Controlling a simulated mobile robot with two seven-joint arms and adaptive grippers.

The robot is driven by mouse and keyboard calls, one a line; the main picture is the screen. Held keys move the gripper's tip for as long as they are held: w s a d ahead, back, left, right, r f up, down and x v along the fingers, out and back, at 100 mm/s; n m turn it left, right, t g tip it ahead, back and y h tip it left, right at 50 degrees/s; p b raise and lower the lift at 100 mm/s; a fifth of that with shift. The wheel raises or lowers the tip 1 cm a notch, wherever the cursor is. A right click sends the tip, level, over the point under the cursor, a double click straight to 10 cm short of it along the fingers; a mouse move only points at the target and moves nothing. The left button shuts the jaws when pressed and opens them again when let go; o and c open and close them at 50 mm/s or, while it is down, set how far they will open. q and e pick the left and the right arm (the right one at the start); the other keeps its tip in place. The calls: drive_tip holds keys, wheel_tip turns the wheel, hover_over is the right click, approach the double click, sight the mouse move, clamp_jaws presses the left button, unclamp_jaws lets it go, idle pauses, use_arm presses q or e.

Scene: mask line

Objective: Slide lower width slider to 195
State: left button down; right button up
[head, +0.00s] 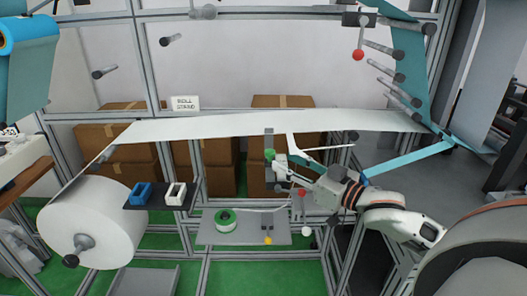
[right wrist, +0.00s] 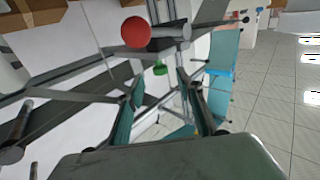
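A small green knob (head: 269,154) sits on a short grey upright bar (head: 269,136) below the middle of the white web. It looks like the slider's handle, but I cannot read a scale or number. My right gripper (head: 281,167) reaches in from the right, with its tips close to the knob. In the right wrist view the green knob (right wrist: 160,68) shows beyond and between the two spread fingers (right wrist: 160,88). The gripper is open, and the knob appears apart from both fingers. My left gripper is in neither view.
The white web (head: 230,126) runs above the gripper from a large white roll (head: 90,220). A grey shelf (head: 245,238) with a green-and-white roll (head: 226,220) lies below.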

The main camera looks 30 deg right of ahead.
sight(270, 155)
drive_tip(key=shift+x, duration=3.55)
drive_tip(key=shift+c, duration=0.4)
clamp_jaws()
